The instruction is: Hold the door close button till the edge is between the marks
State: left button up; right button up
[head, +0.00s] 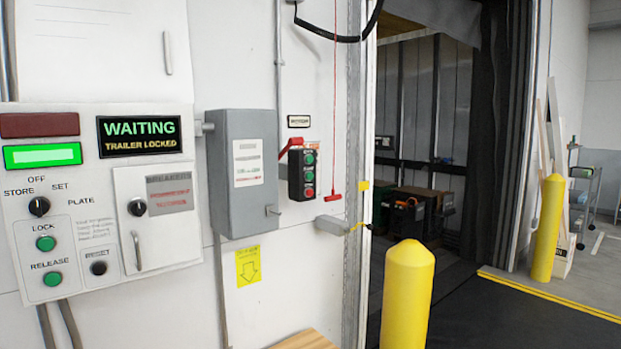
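A black push-button box (302,175) hangs on the white wall left of the dock opening. A small yellow mark (363,186) sits on the door jamb. The dock doorway stands open, and I cannot make out the door's bottom edge. Neither of my grippers is in view.
A control panel (97,200) reads WAITING, TRAILER LOCKED. A grey box (241,174) is beside it. A red pull cord handle (333,197) hangs near the jamb. Yellow bollards (408,295) and (547,228) flank the opening. Dark crates (404,217) stand inside the trailer.

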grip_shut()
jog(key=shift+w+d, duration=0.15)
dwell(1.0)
